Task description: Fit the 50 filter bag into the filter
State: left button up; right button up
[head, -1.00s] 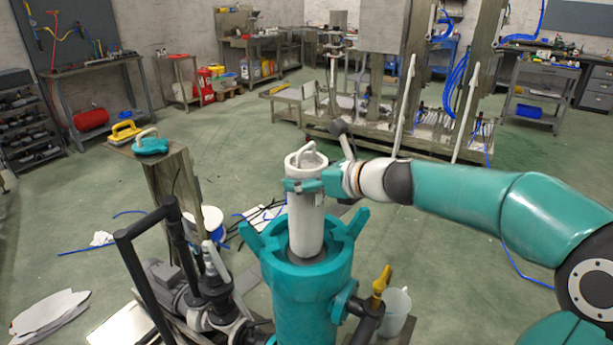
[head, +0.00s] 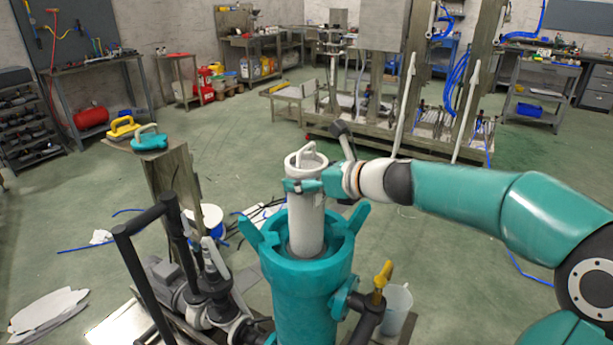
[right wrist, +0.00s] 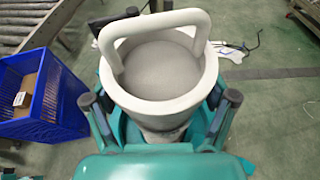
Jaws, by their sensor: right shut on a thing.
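The white cylindrical filter bag (head: 307,222) with a loop handle on top stands upright in the head view. Its lower end is inside the open mouth of the teal filter housing (head: 311,290), and most of its length shows above the rim. My right gripper (head: 303,186) is shut on the bag near its top. In the right wrist view the bag's white rim and handle (right wrist: 155,95) show between the fingers of the right gripper (right wrist: 160,115). The bag's bottom end is hidden inside the housing. My left gripper is not in view.
A teal lid with a handle (head: 149,141) rests on a wooden post (head: 172,185) at the left. Black pipes and a pump (head: 205,290) stand left of the housing. A yellow-handled valve (head: 382,278) and a clear bucket (head: 396,311) are at its right.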

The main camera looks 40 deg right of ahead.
aim_at(307, 229)
jog(key=shift+f+b, duration=6.6)
jog(key=shift+f, duration=0.35)
jog(key=o, duration=1.4)
jog(key=shift+o, duration=0.2)
jog(key=shift+s, duration=0.1)
jog(key=v, duration=1.1)
jog(key=shift+s+r, duration=0.2)
jog(key=shift+s, duration=0.15)
